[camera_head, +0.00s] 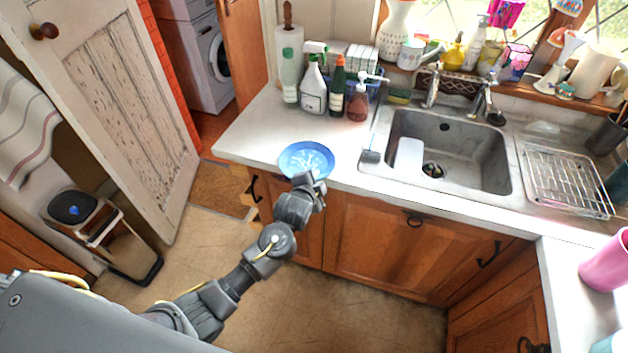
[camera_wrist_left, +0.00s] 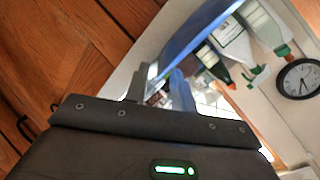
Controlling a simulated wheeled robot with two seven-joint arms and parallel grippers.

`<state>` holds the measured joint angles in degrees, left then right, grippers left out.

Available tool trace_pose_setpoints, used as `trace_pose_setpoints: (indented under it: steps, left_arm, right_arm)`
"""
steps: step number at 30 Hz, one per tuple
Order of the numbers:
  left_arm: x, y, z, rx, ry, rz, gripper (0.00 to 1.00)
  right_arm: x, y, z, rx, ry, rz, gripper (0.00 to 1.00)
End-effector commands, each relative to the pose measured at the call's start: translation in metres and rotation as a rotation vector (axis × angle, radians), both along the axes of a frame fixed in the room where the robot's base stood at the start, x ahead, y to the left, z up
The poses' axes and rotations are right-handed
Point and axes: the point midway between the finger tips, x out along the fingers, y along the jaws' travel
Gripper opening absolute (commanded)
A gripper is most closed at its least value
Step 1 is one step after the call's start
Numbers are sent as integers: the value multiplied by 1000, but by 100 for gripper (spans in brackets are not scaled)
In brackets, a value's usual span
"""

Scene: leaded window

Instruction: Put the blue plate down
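The blue plate (camera_head: 306,158) has a pale pattern in its middle. In the head view it appears over the front edge of the white counter (camera_head: 240,133), left of the sink. My left gripper (camera_head: 308,180) is at the plate's near rim. In the left wrist view the fingers (camera_wrist_left: 160,88) are closed around the rim of the plate (camera_wrist_left: 196,32), which shows edge-on as a blue band. I cannot tell whether the plate touches the counter. My right gripper is in neither view.
Several bottles, including a white spray bottle (camera_head: 313,88), stand behind the plate. A wire rack (camera_head: 565,180) is right of the sink. Some counter left of the plate is clear.

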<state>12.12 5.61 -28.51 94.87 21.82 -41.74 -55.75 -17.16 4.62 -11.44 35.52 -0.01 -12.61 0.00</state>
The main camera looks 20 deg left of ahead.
Motion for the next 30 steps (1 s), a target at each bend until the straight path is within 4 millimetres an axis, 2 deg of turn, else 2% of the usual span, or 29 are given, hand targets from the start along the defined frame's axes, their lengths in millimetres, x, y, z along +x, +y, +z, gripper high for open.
trace_pose_setpoints:
  steps: [8, 11, 24, 30]
  left_arm:
    - [0, 0, 3, 0, -1, 0, 25]
    - [-9, 1, 6, -1, -2, 1, 25]
    - [-87, 5, 44, -3, 1, 0, 25]
    - [-105, 6, 53, -1, -1, 1, 25]
  right_arm:
    - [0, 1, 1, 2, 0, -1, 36]
    - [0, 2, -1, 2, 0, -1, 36]
    - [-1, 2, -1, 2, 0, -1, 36]
    - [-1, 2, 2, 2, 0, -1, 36]
